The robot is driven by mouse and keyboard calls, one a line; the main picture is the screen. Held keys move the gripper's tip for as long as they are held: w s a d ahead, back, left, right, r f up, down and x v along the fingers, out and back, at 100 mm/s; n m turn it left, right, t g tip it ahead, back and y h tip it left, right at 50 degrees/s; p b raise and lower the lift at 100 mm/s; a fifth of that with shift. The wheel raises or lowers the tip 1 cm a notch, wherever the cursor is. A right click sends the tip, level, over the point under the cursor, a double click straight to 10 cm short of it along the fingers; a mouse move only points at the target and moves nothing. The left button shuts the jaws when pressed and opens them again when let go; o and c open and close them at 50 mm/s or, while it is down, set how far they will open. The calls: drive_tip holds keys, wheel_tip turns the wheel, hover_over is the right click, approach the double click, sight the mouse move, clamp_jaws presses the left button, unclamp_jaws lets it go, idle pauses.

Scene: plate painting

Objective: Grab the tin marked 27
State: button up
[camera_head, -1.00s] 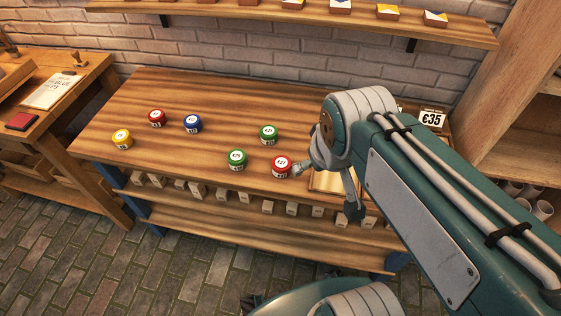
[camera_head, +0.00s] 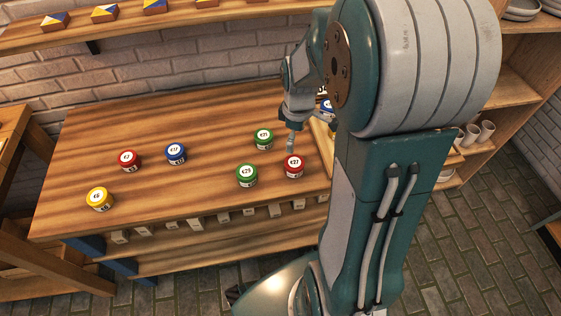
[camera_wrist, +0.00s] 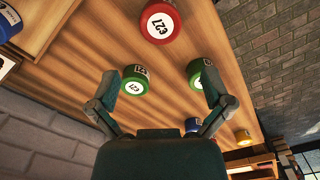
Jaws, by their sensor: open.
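The red tin marked 27 (camera_head: 293,167) stands upright near the table's front edge, white label on top. In the wrist view the red tin (camera_wrist: 160,24) is at the top centre, beyond my fingertips. My gripper (camera_head: 291,148) is just behind it in the head view, apart from it as far as I can tell. In the wrist view my gripper (camera_wrist: 160,82) has its two fingers spread wide, with nothing held. A green tin marked 21 (camera_wrist: 135,86) shows beside the left fingertip, and another green tin (camera_wrist: 196,74) beside the right one.
Both green tins, one marked 21 (camera_head: 263,140) and another (camera_head: 247,177), stand left of the red 27 tin. A blue tin (camera_head: 176,155), another red tin (camera_head: 129,162) and a yellow tin (camera_head: 99,200) stand farther left. My arm hides the table's right end.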

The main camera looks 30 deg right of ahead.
hover_over(293, 162)
drive_tip(key=d, duration=0.2)
wheel_tip(293, 162, down, 5)
drive_tip(key=shift+f, duration=0.1)
drive_tip(key=f, duration=0.1)
drive_tip(key=a+f, duration=0.1)
drive_tip(key=f, duration=0.1)
drive_tip(key=a+f, duration=0.1)
drive_tip(key=shift+a+f, duration=0.2)
drive_tip(key=shift+f, duration=0.15)
drive_tip(key=shift+d+f, duration=0.2)
drive_tip(key=shift+f, duration=0.1)
drive_tip(key=shift+d+f, duration=0.1)
drive_tip(key=shift+d, duration=0.3)
drive_tip(key=shift+a, duration=0.25)
drive_tip(key=c, duration=1)
drive_tip(key=shift+a, duration=0.15)
